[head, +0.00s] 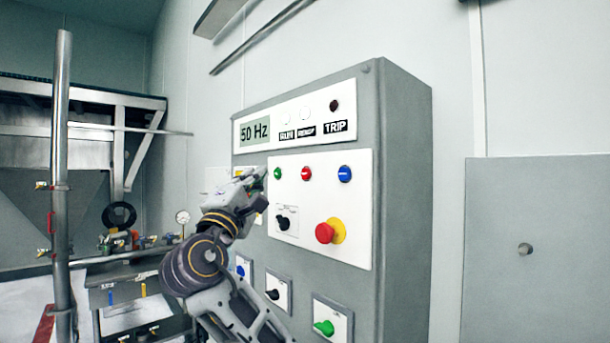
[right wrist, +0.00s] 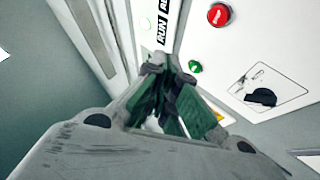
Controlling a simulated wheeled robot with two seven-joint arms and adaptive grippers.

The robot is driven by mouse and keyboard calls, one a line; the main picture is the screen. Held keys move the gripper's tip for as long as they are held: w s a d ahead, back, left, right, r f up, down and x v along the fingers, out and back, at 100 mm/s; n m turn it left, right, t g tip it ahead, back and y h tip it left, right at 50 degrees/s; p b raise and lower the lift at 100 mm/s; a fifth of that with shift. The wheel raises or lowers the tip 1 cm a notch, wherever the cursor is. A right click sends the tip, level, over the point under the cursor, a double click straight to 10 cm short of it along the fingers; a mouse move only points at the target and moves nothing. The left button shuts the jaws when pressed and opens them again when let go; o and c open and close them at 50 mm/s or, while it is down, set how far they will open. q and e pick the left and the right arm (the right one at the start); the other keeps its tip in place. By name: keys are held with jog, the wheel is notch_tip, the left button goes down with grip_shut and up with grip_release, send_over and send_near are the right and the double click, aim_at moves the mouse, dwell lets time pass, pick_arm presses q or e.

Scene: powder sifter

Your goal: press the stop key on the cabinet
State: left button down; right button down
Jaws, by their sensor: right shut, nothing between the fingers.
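The grey cabinet (head: 405,180) has a white panel with a row of small keys: a green key (head: 277,174), a red key (head: 306,174) and a blue key (head: 344,174). No lettering that I can read marks one of them as stop. My right gripper (head: 258,178) is shut and empty, just left of the green key. In the right wrist view, the closed fingertips (right wrist: 166,72) are close to the green key (right wrist: 195,66); the red key (right wrist: 219,15) is farther up and right. I cannot tell whether the fingers touch the panel. My left gripper is not in view.
A red mushroom button (head: 325,233) on a yellow base protrudes below the keys. A black selector (head: 283,222) is at its left. A display (head: 254,133) reads 50 Hz, beside a TRIP lamp (head: 334,106). A steel pole (head: 60,160) stands at the left.

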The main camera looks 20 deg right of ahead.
jog(key=w+d, duration=0.3)
jog(key=d, duration=0.5)
jog(key=shift+d, duration=0.2)
dwell(0.7)
jog(key=shift+w+d, duration=0.35)
jog(key=shift+d, duration=0.5)
dwell(2.9)
jog(key=shift+a, duration=0.15)
jog(key=shift+s+a, duration=0.3)
jog(key=shift+a, duration=0.35)
jog(key=shift+s+a, duration=0.3)
jog(key=shift+a, duration=0.5)
jog(key=shift+s+a, duration=0.3)
jog(key=shift+a, duration=0.45)
jog(key=shift+s+a, duration=0.3)
jog(key=shift+a, duration=0.5)
